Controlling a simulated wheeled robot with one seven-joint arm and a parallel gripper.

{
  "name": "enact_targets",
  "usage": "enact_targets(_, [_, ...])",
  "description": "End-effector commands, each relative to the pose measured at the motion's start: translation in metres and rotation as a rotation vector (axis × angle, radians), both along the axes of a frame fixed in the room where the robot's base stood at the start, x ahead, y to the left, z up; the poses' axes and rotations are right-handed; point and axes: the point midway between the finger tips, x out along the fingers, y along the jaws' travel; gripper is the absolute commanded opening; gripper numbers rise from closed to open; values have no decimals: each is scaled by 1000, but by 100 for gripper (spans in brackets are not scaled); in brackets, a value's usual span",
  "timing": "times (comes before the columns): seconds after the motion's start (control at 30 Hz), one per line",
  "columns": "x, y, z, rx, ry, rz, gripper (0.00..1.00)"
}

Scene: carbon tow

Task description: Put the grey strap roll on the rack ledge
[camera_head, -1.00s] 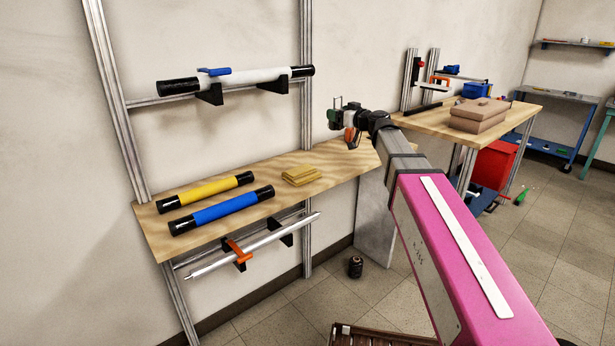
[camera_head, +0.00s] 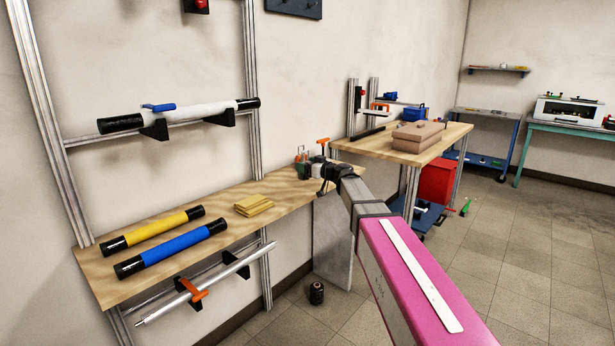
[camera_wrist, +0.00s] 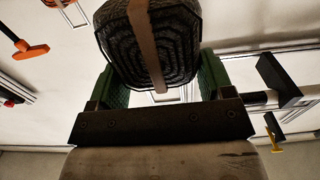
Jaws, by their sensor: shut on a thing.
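In the wrist view my gripper (camera_wrist: 158,88) is shut on the grey strap roll (camera_wrist: 110,30), a dark, ribbed, spiral-wound roll with a tan band. Green finger pads lie on both sides of it. In the head view my gripper (camera_head: 308,165) is near the right end of the rack's wooden ledge (camera_head: 225,200), against the wall. The roll is hard to make out there. Whether it touches the ledge cannot be told.
A yellow tube (camera_head: 153,231), a blue tube (camera_head: 172,248) and a folded yellow cloth (camera_head: 253,205) lie on the ledge. Brackets above hold a white tube (camera_head: 190,113). A small black spool (camera_head: 316,293) stands on the floor. A workbench (camera_head: 440,145) with brown boxes is to the right.

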Motion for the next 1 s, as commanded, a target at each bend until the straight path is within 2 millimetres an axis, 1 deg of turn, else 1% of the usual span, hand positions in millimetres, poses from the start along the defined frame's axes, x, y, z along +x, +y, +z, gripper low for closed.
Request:
enact_targets(0.07, [4, -3, -3, 1, 1, 0, 49])
enact_targets(0.23, [4, -4, -12, -1, 1, 0, 49])
enact_targets(0.4, [4, -4, -34, 0, 1, 0, 49])
enact_targets(0.5, [4, -4, -42, 1, 1, 0, 49])
enact_targets(0.87, [3, -4, -46, 0, 0, 0, 49])
enact_targets(0.9, [3, -4, -46, 0, 0, 0, 80])
enact_targets(0.97, [3, -4, -46, 0, 0, 0, 100])
enact_targets(1.0, [3, -4, -46, 0, 0, 0, 100])
